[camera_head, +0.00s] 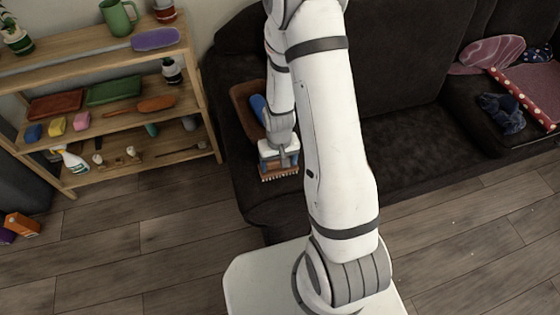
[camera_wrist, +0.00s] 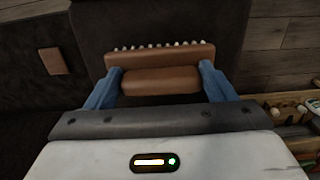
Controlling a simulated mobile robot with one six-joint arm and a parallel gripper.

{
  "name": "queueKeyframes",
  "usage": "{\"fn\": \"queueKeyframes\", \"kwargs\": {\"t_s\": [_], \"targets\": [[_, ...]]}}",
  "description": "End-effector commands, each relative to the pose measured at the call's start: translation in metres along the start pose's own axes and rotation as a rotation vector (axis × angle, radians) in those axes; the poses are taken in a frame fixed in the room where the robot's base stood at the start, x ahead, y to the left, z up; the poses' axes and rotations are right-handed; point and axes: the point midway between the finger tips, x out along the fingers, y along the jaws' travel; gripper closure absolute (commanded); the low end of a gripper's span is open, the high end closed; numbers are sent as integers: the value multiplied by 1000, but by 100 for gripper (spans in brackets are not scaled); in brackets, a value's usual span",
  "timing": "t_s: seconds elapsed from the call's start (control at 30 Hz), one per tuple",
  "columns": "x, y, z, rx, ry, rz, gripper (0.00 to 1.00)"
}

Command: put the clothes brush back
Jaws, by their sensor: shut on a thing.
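My gripper (camera_head: 279,164) is over the front left end of the dark sofa. In the wrist view its two blue fingers (camera_wrist: 160,72) are shut on a brown brush (camera_wrist: 160,56), one at each end. I take this to be the clothes brush; it has a brown back and a row of pale bristles along its far side. In the head view the brush (camera_head: 280,175) shows just below my gripper, with its bristles toward the floor. I cannot tell whether it touches the sofa.
A brown tray (camera_head: 239,95) with a blue thing (camera_head: 258,106) is on the sofa (camera_head: 405,135) behind my gripper. A wooden shelf (camera_head: 205,125) with several items stands left. Cloths (camera_head: 502,114) lie on the sofa's right. The floor (camera_head: 150,235) at left is mostly clear.

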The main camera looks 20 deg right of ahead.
Motion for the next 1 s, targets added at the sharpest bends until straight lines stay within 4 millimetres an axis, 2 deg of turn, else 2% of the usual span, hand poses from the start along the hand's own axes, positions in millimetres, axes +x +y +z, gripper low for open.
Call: {"fn": "queueKeyframes", "kwargs": {"t_s": [0.2, 0.23, 0.5, 0.77, 0.87, 1.0], "targets": [[4, 0, 0, 1, 0, 0, 44], [4, 0, 0, 1, 0, 0, 22], [2, 1, 0, 1, 0, 0, 1], [1, 1, 0, 2, 0, 0, 1], [-5, 1, 0, 2, 1, 0, 1], [-27, 1, -1, 2, 5, 0, 1]]}}
